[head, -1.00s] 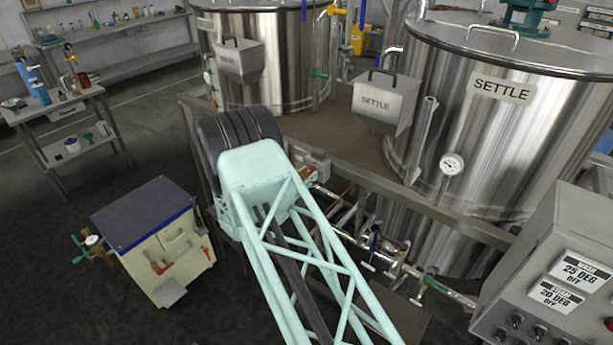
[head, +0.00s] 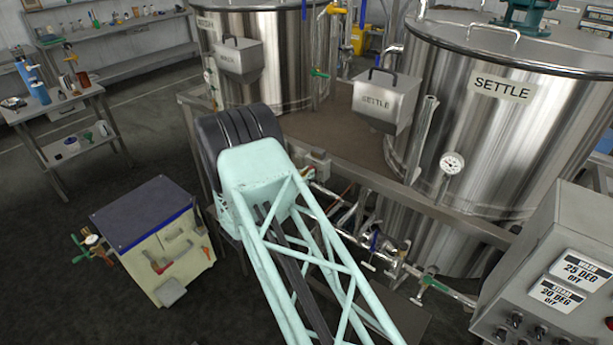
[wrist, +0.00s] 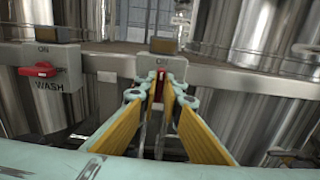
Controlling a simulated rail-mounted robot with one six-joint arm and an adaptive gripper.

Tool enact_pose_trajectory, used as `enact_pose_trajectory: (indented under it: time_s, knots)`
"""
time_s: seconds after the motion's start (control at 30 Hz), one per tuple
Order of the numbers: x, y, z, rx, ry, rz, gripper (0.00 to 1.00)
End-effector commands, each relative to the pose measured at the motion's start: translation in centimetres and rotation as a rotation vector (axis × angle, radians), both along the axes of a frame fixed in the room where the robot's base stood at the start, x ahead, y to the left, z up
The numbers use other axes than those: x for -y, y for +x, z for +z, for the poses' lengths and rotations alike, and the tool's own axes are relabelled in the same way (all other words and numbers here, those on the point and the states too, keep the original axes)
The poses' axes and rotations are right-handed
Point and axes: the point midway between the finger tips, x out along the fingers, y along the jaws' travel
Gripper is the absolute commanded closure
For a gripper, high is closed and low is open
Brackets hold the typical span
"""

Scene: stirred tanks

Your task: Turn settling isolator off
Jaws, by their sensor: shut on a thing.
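The settling isolator (wrist: 166,68) is a grey box on the rail in the middle of the wrist view, with ON on its face. Its red handle (wrist: 160,88) shows as a narrow upright strip between my fingertips. My gripper (wrist: 160,92), with yellow inner pads, is shut on this handle. The fingers hide part of the handle and the lower part of the box, and I see no OFF mark. In the head view my arm hides the gripper.
The WASH isolator (wrist: 45,68) sits to the left on the same rail, its red handle lying level. Steel tanks (wrist: 245,35) stand behind the rail. In the head view, pipes and valves (head: 385,250) run right of my arm, and a cream cabinet (head: 165,260) stands left.

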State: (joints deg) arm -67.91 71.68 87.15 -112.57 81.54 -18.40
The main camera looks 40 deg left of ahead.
Motion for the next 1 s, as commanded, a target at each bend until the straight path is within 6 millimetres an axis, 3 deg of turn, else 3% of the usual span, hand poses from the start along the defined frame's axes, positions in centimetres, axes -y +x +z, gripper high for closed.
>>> enact_pose_trajectory:
  time_s: [1.0]
  knots:
    - [0.24, 0.00, -0.39, -0.016, 0.479, 0.000, 1.00]
